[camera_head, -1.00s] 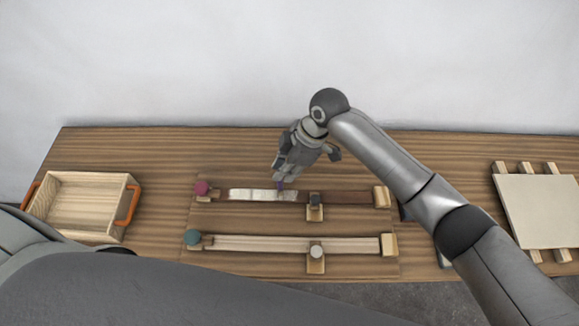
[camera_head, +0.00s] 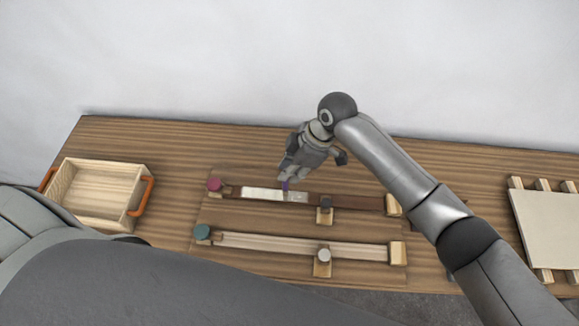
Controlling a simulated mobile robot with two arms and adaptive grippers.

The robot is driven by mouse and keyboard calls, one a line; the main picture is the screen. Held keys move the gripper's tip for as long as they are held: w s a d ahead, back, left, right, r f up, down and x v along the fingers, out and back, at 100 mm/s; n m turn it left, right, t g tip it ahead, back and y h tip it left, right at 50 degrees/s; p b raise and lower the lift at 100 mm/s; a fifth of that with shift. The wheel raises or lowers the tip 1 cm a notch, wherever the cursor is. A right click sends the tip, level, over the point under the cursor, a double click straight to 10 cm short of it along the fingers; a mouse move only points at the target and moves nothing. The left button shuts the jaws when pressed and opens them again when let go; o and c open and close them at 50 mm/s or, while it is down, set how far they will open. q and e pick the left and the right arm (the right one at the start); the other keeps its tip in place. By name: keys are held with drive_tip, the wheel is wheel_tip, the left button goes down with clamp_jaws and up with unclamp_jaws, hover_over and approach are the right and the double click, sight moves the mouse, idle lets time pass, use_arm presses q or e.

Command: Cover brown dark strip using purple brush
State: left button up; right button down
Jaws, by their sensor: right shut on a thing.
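The dark brown strip (camera_head: 350,202) lies across the table in the upper of two rows. A whitish covered stretch (camera_head: 262,194) takes up much of its left part, and the right part is bare dark brown. My right gripper (camera_head: 288,175) is shut on the purple brush (camera_head: 285,186), pointing down at the strip. The brush is mostly hidden by the gripper, with a small purple part showing over the whitish stretch. I cannot tell if the bristles touch the strip. My left gripper is not in view.
A pale strip (camera_head: 290,246) lies in the lower row, with a teal knob (camera_head: 202,232) at its left. A magenta knob (camera_head: 214,184) ends the upper row. Small wooden blocks (camera_head: 324,214) stand beside the strips. A wooden crate (camera_head: 140,190) is left, a pale board (camera_head: 550,225) right.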

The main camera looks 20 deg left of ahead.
drive_tip(key=shift+w+d+p, duration=0.25)
drive_tip(key=shift+d+p, duration=0.1)
drive_tip(key=shift+d, duration=0.75)
drive_tip(key=shift+w+d+p, duration=0.2)
drive_tip(key=shift+d, duration=0.35)
drive_tip(key=shift+w+d+p, duration=0.15)
drive_tip(key=shift+d+p, duration=0.05)
drive_tip(key=shift+d, duration=0.35)
drive_tip(key=shift+d, duration=0.1)
drive_tip(key=shift+w+d+p, duration=0.25)
drive_tip(key=shift+d+p, duration=0.1)
drive_tip(key=shift+d, duration=0.65)
drive_tip(key=shift+r, duration=0.1)
drive_tip(key=shift+r+p, duration=0.4)
drive_tip(key=shift+r, duration=2.55)
